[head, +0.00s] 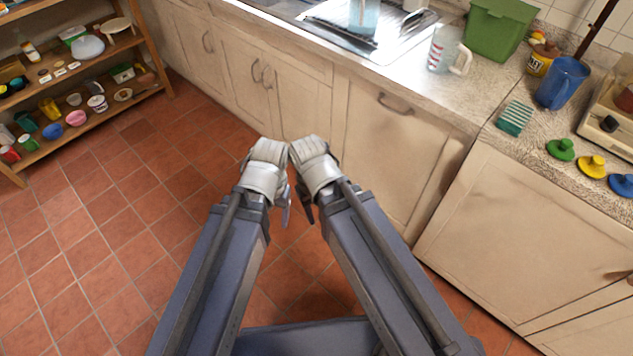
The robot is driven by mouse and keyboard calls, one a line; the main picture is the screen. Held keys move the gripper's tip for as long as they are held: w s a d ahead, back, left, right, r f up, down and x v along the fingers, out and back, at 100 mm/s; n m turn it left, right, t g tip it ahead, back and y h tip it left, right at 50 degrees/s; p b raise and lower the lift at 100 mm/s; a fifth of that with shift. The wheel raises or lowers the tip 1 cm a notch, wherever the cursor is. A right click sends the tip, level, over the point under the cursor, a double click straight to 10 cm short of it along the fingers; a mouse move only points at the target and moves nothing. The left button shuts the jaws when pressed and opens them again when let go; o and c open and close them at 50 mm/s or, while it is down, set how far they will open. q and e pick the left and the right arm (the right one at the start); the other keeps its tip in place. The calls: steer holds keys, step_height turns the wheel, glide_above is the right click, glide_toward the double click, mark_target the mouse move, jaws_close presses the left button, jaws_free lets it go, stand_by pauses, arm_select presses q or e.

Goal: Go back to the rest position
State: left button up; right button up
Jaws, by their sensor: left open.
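My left gripper (283,205) and my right gripper (307,205) are side by side in the middle of the head view, above the tiled floor. Both arms come up from the bottom edge and lean toward each other. Their pale wrist parts are close together, and I cannot tell whether they touch. The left gripper is open, with nothing seen in it. The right gripper's fingers are partly hidden by its wrist, so I cannot tell its opening. Nothing is seen in it either.
Kitchen cabinets (385,150) stand ahead and right, under a counter with a sink (385,40), glass mug (447,50), green container (498,28), blue pitcher (563,83) and sponge (515,118). A wooden shelf (150,60) of small items stands left. The red tiled floor (120,230) is clear.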

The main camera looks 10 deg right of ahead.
step_height(320, 180, up, 14)
steer(key=p, duration=1.3)
steer(key=shift+f, duration=0.25)
